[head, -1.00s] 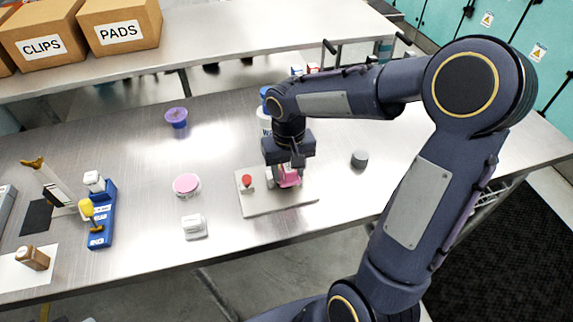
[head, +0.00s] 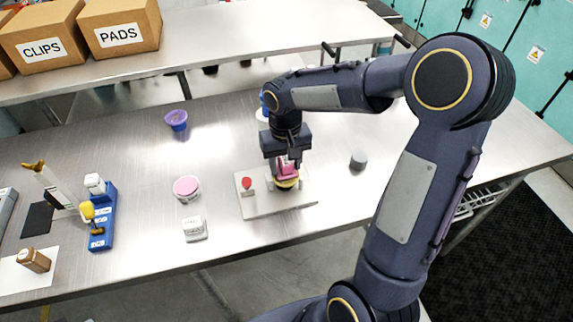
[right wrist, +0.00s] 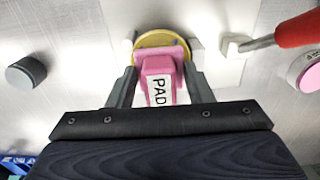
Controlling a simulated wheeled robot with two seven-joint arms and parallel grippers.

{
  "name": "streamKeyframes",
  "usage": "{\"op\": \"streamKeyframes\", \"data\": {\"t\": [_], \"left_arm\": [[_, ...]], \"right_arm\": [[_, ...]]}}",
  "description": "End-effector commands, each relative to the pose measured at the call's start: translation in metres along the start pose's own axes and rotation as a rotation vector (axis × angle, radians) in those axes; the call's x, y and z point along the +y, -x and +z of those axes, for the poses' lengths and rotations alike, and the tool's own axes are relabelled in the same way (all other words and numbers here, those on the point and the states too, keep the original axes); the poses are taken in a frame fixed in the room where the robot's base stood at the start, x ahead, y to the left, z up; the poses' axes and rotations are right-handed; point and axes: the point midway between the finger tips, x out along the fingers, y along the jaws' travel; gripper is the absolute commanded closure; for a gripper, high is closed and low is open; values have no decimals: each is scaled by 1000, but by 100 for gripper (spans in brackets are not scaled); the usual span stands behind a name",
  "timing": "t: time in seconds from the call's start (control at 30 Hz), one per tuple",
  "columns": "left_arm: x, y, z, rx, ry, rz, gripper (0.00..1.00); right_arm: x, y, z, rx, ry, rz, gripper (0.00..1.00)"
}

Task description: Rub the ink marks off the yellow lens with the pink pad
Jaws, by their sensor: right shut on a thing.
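The yellow lens (head: 287,184) sits on a pale board (head: 255,207) on the steel table, partly hidden by the pad and my gripper. In the right wrist view the lens (right wrist: 160,41) is a yellow disc with a small dark mark near its right rim. My right gripper (head: 287,160) is shut on the pink pad (right wrist: 158,68), whose handle reads "PAD". The pad's front overlaps the lens in that view; I cannot tell whether they touch. Any ink under the pad is hidden. My left gripper is not in view.
A red-handled clamp (head: 247,184) stands on the board left of the lens. A pink-topped tub (head: 187,187), a white box (head: 194,228), a purple cup (head: 176,119) and a grey cylinder (head: 358,159) stand around it. A blue rack (head: 102,225) is farther left.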

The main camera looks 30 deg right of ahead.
Motion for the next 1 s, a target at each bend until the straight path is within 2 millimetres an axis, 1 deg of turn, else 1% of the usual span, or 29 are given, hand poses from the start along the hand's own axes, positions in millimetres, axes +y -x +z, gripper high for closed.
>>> {"op": "streamKeyframes", "data": {"t": [0.2,0.57,0.67,1.0], "left_arm": [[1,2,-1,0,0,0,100],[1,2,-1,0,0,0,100],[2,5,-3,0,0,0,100],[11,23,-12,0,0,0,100]], "right_arm": [[2,-1,-13,2,-2,3,72],[2,0,-15,3,-2,3,72],[2,4,-15,3,-2,3,72],[1,31,-15,2,-2,2,72]]}}
